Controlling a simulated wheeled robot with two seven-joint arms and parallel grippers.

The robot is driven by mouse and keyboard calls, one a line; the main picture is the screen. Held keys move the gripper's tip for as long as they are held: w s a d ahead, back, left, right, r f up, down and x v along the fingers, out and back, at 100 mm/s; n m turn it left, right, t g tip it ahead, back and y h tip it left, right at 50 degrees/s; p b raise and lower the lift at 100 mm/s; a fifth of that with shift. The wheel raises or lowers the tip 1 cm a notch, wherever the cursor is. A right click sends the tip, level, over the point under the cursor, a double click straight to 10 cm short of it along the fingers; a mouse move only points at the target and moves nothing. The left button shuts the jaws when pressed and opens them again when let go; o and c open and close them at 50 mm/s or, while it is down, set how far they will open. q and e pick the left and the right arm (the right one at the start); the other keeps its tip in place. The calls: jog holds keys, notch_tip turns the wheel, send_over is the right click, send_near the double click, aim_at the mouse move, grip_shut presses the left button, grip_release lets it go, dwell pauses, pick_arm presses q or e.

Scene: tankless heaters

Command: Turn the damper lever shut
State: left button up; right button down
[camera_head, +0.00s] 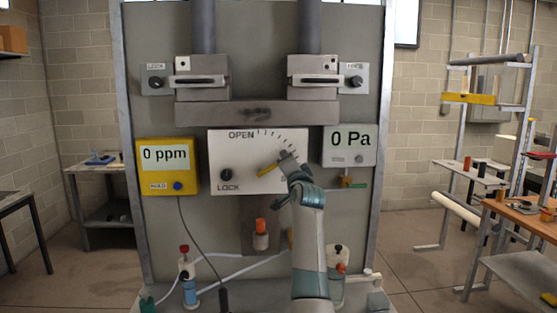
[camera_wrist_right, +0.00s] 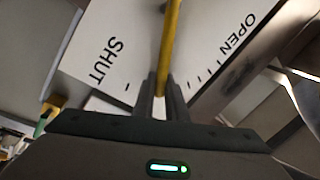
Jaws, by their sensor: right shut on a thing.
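The white damper plate (camera_head: 240,150) is on the panel's front, with OPEN printed at its upper left and an arc of tick marks running right. The yellow damper lever (camera_head: 267,170) shows beside my right gripper (camera_head: 285,160), whose arm reaches up from below and covers the plate's right part. In the right wrist view the lever (camera_wrist_right: 172,45) runs between the fingers of my right gripper (camera_wrist_right: 161,98), which is shut on it. There the lever stands between the words SHUT and OPEN. My left gripper is not in view.
A LOCK knob (camera_head: 227,174) sits on the plate's lower left. A yellow meter (camera_head: 166,165) reads 0 ppm at left, and a white gauge (camera_head: 350,146) reads 0 Pa at right. Bottles (camera_head: 188,275) and hoses stand below. A workbench (camera_head: 530,222) is at far right.

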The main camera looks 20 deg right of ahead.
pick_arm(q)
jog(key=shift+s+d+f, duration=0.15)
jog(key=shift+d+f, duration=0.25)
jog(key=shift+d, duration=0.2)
pick_arm(e)
jog(key=f+m, duration=0.1)
jog(key=m, duration=0.1)
jog(key=d+f+m+h, duration=0.1)
jog(key=m, duration=0.1)
jog(key=shift+s+f, duration=0.15)
jog(key=shift+f, duration=0.25)
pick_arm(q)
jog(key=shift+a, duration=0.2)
pick_arm(e)
jog(key=c, duration=2)
grip_release()
jog(key=shift+d, duration=0.1)
jog(key=shift+c, duration=0.2)
pick_arm(q)
jog(key=shift+b, duration=0.3)
